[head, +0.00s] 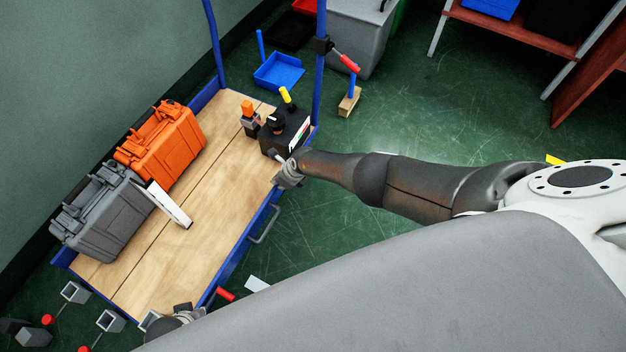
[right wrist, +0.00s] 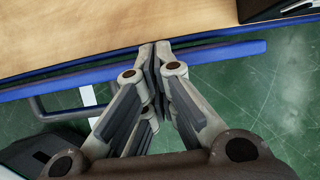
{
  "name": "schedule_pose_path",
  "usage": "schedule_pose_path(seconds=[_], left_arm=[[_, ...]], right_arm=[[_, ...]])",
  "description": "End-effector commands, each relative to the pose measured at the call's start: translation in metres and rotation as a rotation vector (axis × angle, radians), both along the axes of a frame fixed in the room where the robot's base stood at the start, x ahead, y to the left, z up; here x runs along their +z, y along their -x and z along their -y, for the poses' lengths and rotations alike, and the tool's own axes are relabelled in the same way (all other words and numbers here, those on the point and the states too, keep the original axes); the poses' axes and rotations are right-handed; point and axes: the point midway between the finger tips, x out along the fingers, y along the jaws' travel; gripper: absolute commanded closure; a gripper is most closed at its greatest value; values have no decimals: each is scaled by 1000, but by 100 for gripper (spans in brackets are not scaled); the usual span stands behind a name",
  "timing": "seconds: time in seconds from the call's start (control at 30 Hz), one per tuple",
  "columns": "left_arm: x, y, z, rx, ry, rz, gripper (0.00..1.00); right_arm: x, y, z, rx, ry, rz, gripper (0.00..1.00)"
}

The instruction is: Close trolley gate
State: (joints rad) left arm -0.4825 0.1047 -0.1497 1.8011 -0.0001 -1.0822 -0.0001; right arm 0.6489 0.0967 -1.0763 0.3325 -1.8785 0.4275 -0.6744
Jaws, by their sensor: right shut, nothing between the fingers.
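The trolley (head: 215,165) has a wooden deck and a blue frame with tall blue posts. Its gate appears as a blue bar (right wrist: 225,52) with a loop handle (head: 264,226) on the side near me. In the right wrist view the bar lies close along the deck edge, at a slight angle to it. My right gripper (head: 284,176) is at this side; its fingers (right wrist: 155,50) are shut and empty, with the tips over the bar. Contact is unclear. A dark part at the bottom of the head view looks like my left gripper (head: 175,320), mostly hidden; its fingers are unclear.
An orange case (head: 160,142), a grey case (head: 98,215) and a black box (head: 288,130) stand on the deck. A blue bin (head: 278,72), a wooden block (head: 349,102) and a grey container (head: 362,40) are beyond the trolley.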

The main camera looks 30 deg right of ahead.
Motion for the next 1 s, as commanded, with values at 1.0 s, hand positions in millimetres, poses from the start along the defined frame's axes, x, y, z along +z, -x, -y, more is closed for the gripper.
schedule_pose_path(seconds=[1.0], left_arm=[[0,-2,-1,0,0,3,100]], right_arm=[[10,36,27,1,1,-2,100]])
